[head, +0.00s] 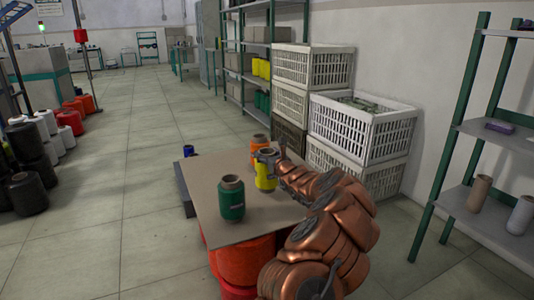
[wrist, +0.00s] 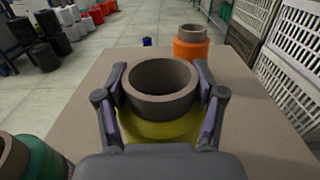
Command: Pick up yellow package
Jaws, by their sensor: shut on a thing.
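The yellow package (head: 265,177) is a yarn bobbin with a grey-brown tube top, standing upright on a small board table (head: 225,186) in the head view. In the wrist view the yellow package (wrist: 160,122) sits between the two fingers of my gripper (wrist: 160,92), one on each side of its tube top. My gripper (head: 268,155) is shut on it from the right in the head view. Its lower part is hidden in the wrist view. I cannot tell whether its base touches the board.
A green bobbin (head: 231,200) stands left of the yellow one, and an orange bobbin (head: 258,143) stands behind it. White crates (head: 362,130) are stacked at the right behind the table. A shelf (head: 490,130) stands at far right.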

